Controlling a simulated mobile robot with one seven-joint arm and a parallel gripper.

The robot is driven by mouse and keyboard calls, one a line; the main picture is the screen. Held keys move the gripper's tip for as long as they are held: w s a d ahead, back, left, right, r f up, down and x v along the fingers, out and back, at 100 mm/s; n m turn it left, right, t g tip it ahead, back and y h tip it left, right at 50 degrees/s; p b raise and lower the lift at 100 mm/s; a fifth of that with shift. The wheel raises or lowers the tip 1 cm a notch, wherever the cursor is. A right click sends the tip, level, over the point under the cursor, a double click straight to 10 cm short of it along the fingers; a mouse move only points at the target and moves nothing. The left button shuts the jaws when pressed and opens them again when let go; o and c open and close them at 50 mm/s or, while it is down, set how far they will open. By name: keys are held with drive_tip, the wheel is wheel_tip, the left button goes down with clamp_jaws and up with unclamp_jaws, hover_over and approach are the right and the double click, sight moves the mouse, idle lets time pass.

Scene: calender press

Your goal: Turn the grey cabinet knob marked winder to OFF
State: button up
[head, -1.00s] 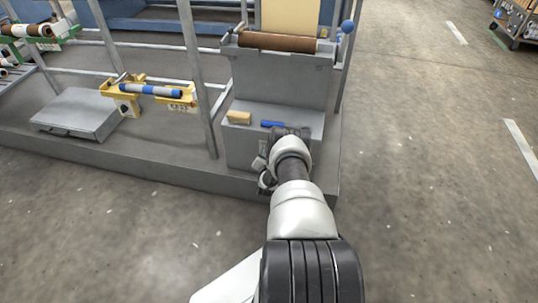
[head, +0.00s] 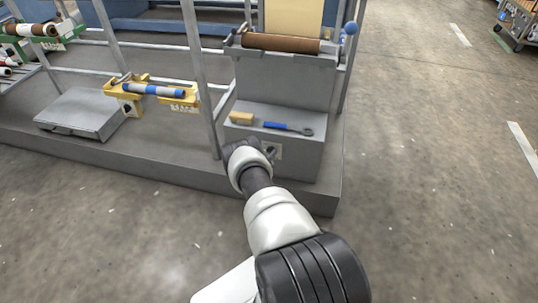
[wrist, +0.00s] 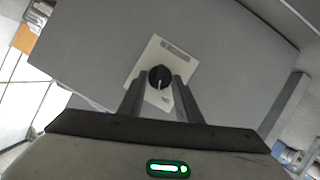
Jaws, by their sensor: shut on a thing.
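The grey cabinet (head: 303,158) stands low on the platform, with a pale label plate on its front. In the wrist view the dark round knob (wrist: 160,74) sits on this pale plate (wrist: 147,58), with a light pointer mark on its lower side. The plate's print is too small to read. My gripper (wrist: 159,83) has one finger on each side of the knob and is shut on it. In the head view my wrist is beside the plate, and my fingers cannot be made out clearly.
On the cabinet's top ledge lie a yellow block (head: 242,118) and a blue-handled tool (head: 287,128). A brown roll (head: 280,43) rests above. A grey upright post (head: 201,75) stands left of the cabinet. Open floor lies in front and to the right.

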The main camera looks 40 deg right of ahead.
drive_tip(key=shift+w+a+f+n+g+h, duration=0.15)
drive_tip(key=shift+n+g+h, duration=0.25)
drive_tip(key=shift+n, duration=0.35)
drive_tip(key=shift+w+r+n+g+h, duration=0.1)
drive_tip(key=shift+n+g+h, duration=0.1)
drive_tip(key=shift+n+h, duration=0.45)
drive_tip(key=o, duration=1)
drive_tip(key=shift+o, duration=0.2)
drive_tip(key=shift+f, duration=0.1)
drive_tip(key=p+v, duration=0.6)
drive_tip(key=v, duration=1.1)
drive_tip(key=shift+s+r, duration=0.2)
drive_tip(key=shift+a, duration=0.1)
